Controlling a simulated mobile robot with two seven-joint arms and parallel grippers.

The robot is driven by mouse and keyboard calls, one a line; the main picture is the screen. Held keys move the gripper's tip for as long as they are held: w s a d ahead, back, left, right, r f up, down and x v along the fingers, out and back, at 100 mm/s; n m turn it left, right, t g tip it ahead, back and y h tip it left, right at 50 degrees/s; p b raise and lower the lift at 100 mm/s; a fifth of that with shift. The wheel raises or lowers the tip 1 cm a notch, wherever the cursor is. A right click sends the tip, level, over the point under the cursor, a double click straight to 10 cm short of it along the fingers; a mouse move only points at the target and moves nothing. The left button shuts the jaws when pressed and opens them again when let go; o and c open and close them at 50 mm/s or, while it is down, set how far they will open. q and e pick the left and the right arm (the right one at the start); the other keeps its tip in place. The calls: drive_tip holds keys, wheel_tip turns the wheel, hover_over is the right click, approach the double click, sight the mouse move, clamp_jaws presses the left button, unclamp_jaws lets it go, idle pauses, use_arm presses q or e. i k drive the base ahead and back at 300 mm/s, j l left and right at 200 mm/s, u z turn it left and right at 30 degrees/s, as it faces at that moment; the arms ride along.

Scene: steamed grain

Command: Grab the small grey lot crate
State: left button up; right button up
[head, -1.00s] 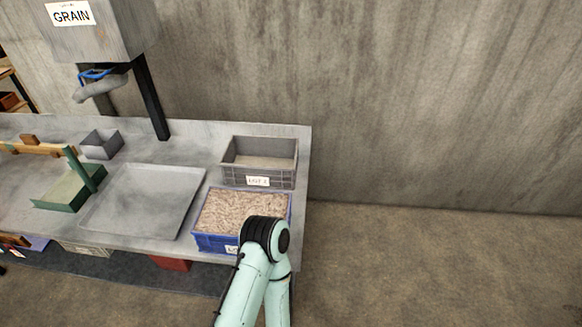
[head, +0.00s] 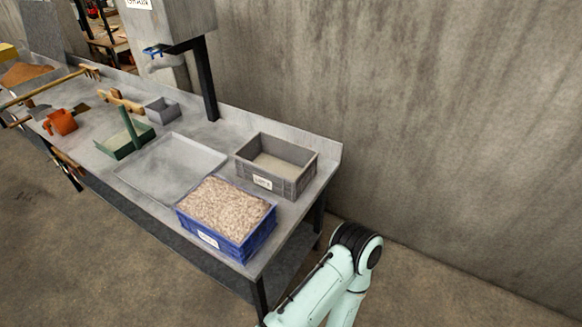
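The small grey lot crate (head: 291,179) stands upright at the right end of the metal table, near the back edge. It has a white label (head: 262,183) on its front, too small to read surely, and a pale layer covers its floor. My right arm shows at the bottom right of the head view, beyond the table's end and apart from the crate. Its gripper is not visible. My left gripper is out of view.
A blue crate full of grain (head: 229,216) stands just in front of the grey crate. A flat metal tray (head: 150,181), a green scoop-like box (head: 124,148) and a small grey bin (head: 162,110) lie to the left. A concrete wall (head: 430,110) rises behind. Floor is free at right.

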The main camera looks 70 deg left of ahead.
sight(285, 169)
drive_tip(key=i+u, duration=0.3)
drive_tip(key=u, duration=0.2)
drive_tip(key=i+u, duration=0.3)
drive_tip(key=u, duration=0.2)
drive_tip(key=i+l+u, duration=0.25)
drive_tip(key=u, duration=0.2)
drive_tip(key=i+u, duration=0.2)
drive_tip(key=u, duration=0.3)
drive_tip(key=i+l+u, duration=0.15)
drive_tip(key=u, duration=0.3)
drive_tip(key=i+l+u, duration=0.15)
drive_tip(key=u, duration=0.35)
drive_tip(key=i+l+u, duration=0.1)
drive_tip(key=l+u, duration=0.2)
drive_tip(key=u, duration=0.15)
drive_tip(key=i+l+u, duration=0.1)
drive_tip(key=l+u, duration=0.2)
drive_tip(key=u, duration=0.2)
drive_tip(key=l+u, duration=0.3)
drive_tip(key=u, duration=0.15)
